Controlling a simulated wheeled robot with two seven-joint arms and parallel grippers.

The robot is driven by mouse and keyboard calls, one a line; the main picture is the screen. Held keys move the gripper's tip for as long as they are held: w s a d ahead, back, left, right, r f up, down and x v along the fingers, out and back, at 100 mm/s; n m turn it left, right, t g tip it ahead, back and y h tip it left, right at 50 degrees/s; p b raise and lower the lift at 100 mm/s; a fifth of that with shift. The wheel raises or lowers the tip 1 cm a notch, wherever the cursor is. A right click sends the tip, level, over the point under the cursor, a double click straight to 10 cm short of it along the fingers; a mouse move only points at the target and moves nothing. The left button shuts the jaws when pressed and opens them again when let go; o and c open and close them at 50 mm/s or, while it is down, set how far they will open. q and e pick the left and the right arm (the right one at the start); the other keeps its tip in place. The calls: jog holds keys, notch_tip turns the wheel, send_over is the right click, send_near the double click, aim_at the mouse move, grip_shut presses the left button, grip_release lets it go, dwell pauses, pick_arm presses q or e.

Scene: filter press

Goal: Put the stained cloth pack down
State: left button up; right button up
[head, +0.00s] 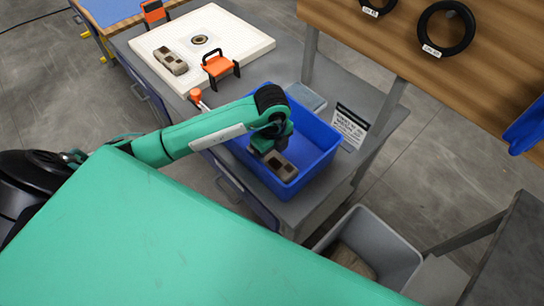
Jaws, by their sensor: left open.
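A grey-brown pack (280,167), which seems to be the cloth pack, lies on the floor of the blue bin (315,128). Stains cannot be made out at this size. My left gripper (266,149) reaches down into the bin just above and beside the pack's far-left end. Its jaws are open, and the fingertips are mostly hidden by the wrist; I cannot tell whether they touch the pack. A similar grey-brown piece (171,61) lies on the white tray (243,25). My right gripper is not in view.
An orange-and-black bracket (219,66) and a round ring (200,39) are on the tray. A printed sign (350,126) stands right of the bin. A grey bin (385,238) holding something brownish is below.

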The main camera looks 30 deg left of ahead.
aim_at(272, 158)
pick_arm(q)
notch_tip(272, 158, up, 9)
jog(key=shift+r+b, duration=0.15)
jog(key=shift+b, duration=0.3)
dwell(0.3)
